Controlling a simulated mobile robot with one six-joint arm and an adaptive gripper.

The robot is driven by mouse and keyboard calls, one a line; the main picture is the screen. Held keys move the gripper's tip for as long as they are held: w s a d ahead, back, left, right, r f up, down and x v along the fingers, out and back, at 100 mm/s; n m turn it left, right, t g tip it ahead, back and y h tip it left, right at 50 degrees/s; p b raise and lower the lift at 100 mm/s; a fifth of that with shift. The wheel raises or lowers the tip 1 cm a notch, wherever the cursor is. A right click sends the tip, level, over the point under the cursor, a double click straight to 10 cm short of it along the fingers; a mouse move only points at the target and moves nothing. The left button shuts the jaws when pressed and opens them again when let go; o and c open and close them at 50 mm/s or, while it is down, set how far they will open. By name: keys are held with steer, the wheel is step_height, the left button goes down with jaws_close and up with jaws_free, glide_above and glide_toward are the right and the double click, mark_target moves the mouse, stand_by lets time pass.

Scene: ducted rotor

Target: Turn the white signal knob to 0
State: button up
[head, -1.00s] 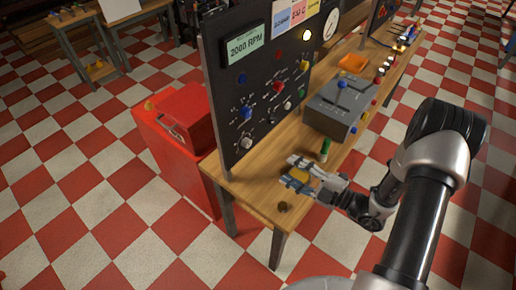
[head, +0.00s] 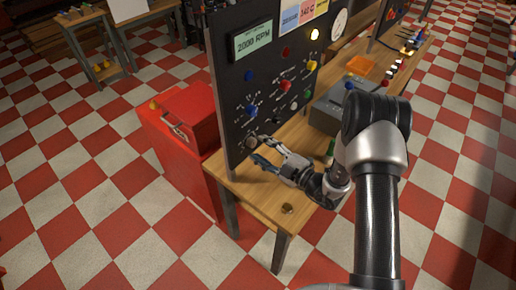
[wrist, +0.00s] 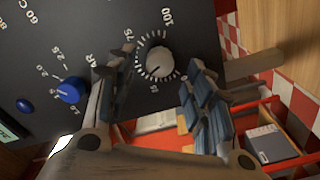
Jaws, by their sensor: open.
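The white signal knob (wrist: 160,62) shows in the wrist view on a dark panel, ringed by a dial scale with 75 and 100 readable. Its pointer mark is too small to read surely. My gripper (wrist: 163,66) is open, its two blue-grey padded fingers to the left and right of the knob in that view. I cannot tell whether either finger touches it. In the head view the knob (head: 252,142) sits low on the panel's left part, with my gripper (head: 265,153) right at it and partly below it.
A blue knob (wrist: 70,90) and a blue button (wrist: 25,105) are on the panel nearby. In the head view a red knob (head: 286,86) sits higher. The panel stands on a wooden bench (head: 250,190); a red cabinet (head: 185,125) stands to its left. A grey box is partly behind my arm.

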mark_target(252, 143)
steer(key=shift+x, duration=1.15)
steer(key=shift+c, duration=0.5)
steer(key=c, duration=1)
